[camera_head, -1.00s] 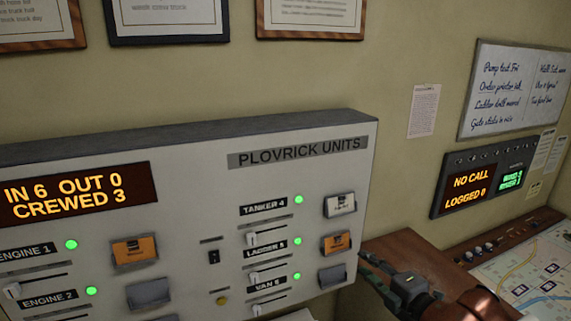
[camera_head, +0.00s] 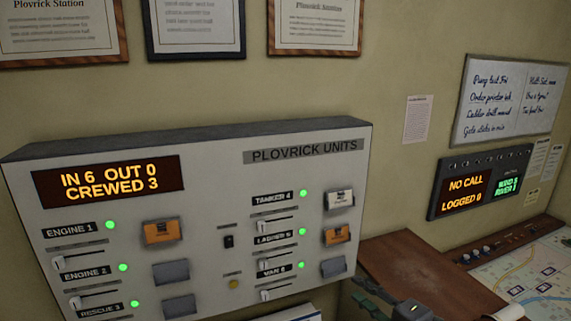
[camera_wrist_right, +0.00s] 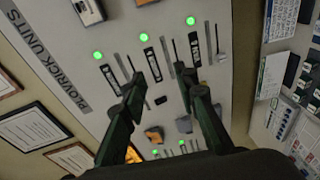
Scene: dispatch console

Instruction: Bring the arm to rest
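My right gripper (camera_head: 366,294) shows at the bottom edge of the head view, in front of the brown desk and just right of the unit panel's lower corner. Much of it and its arm is cut off by the frame. In the right wrist view, the two dark fingers (camera_wrist_right: 166,92) stand apart with nothing between them. Beyond them is the face of the grey Plovrick Units panel (camera_head: 215,215), with sliders and green lamps. The fingers appear clear of it, though the exact gap cannot be told. My left gripper is not in view.
A brown desk (camera_head: 415,265) and a map (camera_head: 535,275) lie at the right. A call display (camera_head: 480,182) reads "NO CALL, LOGGED 0". The panel reads "IN 6 OUT 0, CREWED 3". A whiteboard (camera_head: 508,100) and framed papers (camera_head: 315,25) hang on the wall.

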